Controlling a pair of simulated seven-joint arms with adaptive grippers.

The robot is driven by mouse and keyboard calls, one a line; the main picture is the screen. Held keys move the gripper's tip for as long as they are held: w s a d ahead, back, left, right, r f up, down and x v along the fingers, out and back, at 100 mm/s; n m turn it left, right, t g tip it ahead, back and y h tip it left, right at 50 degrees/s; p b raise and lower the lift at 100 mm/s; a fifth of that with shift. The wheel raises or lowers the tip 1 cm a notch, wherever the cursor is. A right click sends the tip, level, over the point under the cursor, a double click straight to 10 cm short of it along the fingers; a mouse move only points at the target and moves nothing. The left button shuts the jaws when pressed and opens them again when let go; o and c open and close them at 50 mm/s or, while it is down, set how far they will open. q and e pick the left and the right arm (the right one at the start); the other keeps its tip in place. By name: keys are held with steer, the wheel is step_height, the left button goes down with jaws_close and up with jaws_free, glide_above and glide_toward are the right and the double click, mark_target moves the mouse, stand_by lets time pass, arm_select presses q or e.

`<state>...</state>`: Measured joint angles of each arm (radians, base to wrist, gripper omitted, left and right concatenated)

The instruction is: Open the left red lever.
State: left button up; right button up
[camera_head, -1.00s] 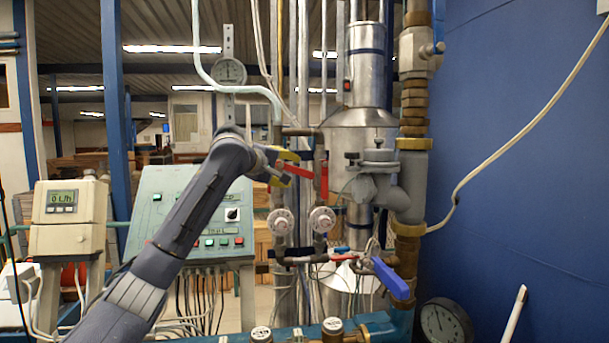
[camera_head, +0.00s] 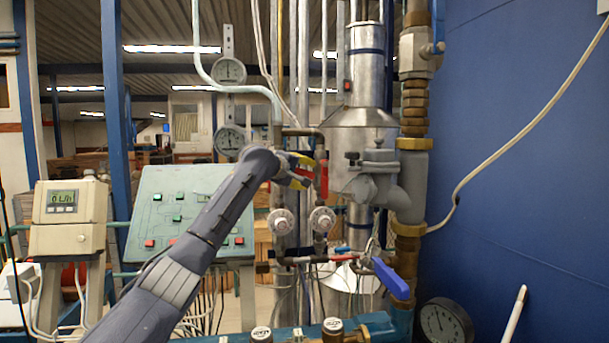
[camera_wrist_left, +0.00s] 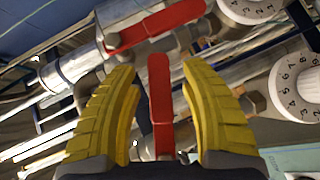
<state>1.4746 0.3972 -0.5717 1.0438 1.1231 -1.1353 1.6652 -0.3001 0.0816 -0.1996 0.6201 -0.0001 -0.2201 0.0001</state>
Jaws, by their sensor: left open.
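The left red lever (camera_wrist_left: 160,105) lies between the two yellow fingers of my left gripper (camera_wrist_left: 158,72) in the left wrist view. Gaps show on both sides of it, so the fingers are open around it. In the head view my left gripper (camera_head: 304,171) is at the pipes, largely covering this lever (camera_head: 298,181). Another red lever (camera_head: 324,178) hangs upright just to the right of the fingertips. It also shows beyond the fingers at the top of the left wrist view (camera_wrist_left: 158,24). My right gripper is not in view.
Two white dial knobs (camera_head: 281,221) (camera_head: 322,219) sit below the levers. A blue-handled valve (camera_head: 393,277) is lower right. A control panel (camera_head: 165,215) stands behind my left arm. Vertical pipes and a metal vessel (camera_head: 358,125) crowd the area around the gripper.

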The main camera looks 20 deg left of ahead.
arm_select(q)
steer(key=shift+c, duration=0.2)
jaws_close()
stand_by(0.3)
